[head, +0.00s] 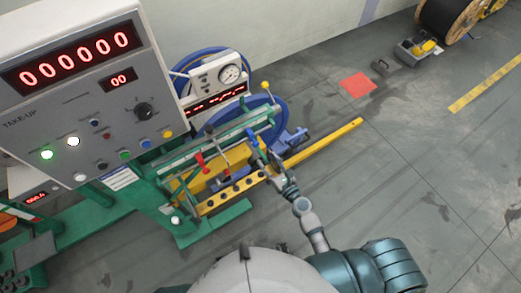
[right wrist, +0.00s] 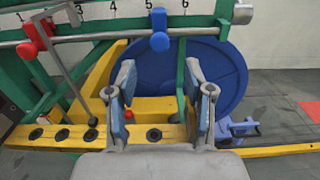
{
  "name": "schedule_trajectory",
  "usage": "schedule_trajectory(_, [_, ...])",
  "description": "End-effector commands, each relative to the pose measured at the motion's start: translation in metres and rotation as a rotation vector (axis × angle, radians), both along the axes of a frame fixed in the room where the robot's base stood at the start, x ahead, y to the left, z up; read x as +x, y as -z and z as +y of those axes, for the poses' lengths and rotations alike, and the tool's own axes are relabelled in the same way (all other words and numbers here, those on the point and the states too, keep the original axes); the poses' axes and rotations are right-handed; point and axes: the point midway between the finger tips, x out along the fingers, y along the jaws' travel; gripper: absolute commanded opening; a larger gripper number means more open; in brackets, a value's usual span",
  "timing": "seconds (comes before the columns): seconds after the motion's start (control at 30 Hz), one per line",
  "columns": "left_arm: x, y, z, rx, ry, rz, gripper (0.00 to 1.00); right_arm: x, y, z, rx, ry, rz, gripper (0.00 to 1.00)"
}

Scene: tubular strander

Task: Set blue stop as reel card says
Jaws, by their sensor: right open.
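The blue stop (right wrist: 159,30) hangs on the rail in the right wrist view, below the scale mark 5. The red stop (right wrist: 35,32) sits further left, near mark 1; it also shows in the head view (head: 200,161). My right gripper (right wrist: 164,88) is open and empty, its two fingers below the blue stop and apart from it. In the head view my right gripper (head: 266,153) is at the right end of the rail. A white label (head: 118,179) is on the green frame, too small to read. My left gripper is not in view.
The take-up panel (head: 75,85) with red digits stands at left. A yellow bar with black knobs (right wrist: 110,134) runs below the rail. A blue wheel (right wrist: 220,75) stands behind it. A yellow beam (head: 325,142) lies at right. The floor to the right is mostly clear.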

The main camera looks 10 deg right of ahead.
Motion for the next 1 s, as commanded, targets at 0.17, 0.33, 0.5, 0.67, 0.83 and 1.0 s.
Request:
schedule_trajectory(0.17, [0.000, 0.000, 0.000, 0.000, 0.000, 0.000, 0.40, -0.023, 0.001, -0.008, 0.002, 0.000, 0.002, 0.52])
schedule_trajectory(0.33, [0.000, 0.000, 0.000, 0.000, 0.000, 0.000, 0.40, -0.028, 0.000, -0.010, 0.000, 0.000, -0.001, 0.52])
schedule_trajectory(0.5, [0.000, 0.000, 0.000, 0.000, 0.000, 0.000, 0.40, -0.028, 0.000, -0.010, 0.000, 0.000, -0.001, 0.52])
schedule_trajectory(0.67, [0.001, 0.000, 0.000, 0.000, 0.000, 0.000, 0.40, -0.028, 0.000, -0.010, 0.001, 0.000, -0.001, 0.52])
schedule_trajectory(0.83, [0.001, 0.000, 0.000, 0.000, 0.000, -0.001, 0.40, -0.028, 0.001, -0.010, -0.004, 0.000, 0.001, 0.52])
schedule_trajectory(1.0, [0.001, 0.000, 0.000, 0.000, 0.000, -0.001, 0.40, -0.034, 0.047, -0.007, -0.225, -0.028, 0.025, 0.52])
